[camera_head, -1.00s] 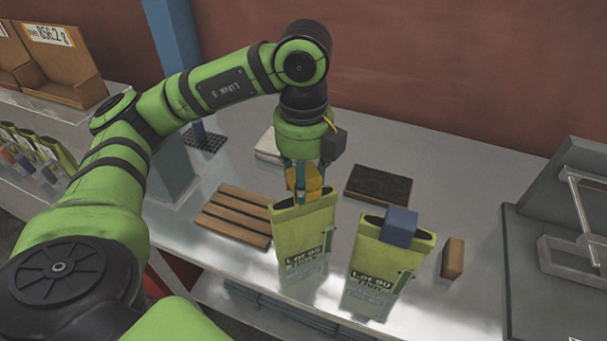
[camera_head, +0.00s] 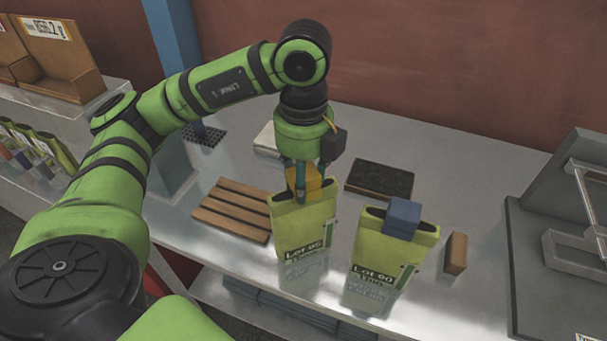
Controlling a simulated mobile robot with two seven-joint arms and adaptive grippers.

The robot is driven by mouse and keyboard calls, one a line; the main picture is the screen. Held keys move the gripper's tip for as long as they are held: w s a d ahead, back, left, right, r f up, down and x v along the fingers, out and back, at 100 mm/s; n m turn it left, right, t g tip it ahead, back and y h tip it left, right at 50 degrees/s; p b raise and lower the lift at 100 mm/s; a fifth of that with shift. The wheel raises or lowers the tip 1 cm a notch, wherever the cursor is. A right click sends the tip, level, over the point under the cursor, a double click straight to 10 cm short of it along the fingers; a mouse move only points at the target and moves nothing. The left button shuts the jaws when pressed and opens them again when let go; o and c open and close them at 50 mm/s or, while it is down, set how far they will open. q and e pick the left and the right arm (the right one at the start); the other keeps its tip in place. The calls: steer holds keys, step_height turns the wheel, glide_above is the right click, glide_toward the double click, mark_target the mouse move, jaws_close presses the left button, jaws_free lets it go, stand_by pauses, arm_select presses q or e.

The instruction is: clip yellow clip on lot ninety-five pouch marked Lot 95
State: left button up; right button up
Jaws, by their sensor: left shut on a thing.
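The yellow-green pouch marked Lot 95 (camera_head: 301,232) stands upright on the metal table in the middle of the view. My left gripper (camera_head: 308,196) points down at its top edge and is shut on the yellow clip (camera_head: 308,179). The clip sits at the pouch's mouth, partly hidden by the fingers; I cannot tell whether it grips the pouch. To the right stands a similar pouch marked Lot 90 (camera_head: 386,252) with a blue clip (camera_head: 403,217) on its top. My right gripper is not in view.
A slatted wooden rack (camera_head: 232,212) lies left of the Lot 95 pouch. A dark mat (camera_head: 382,178) lies behind. A small brown block (camera_head: 456,253) stands right of the Lot 90 pouch. A grey machine (camera_head: 560,225) fills the right edge. Several pouches (camera_head: 38,147) stand at far left.

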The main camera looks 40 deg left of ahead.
arm_select(q)
steer(key=shift+f, duration=0.3)
steer(key=o, duration=1)
step_height(320, 180, up, 12)
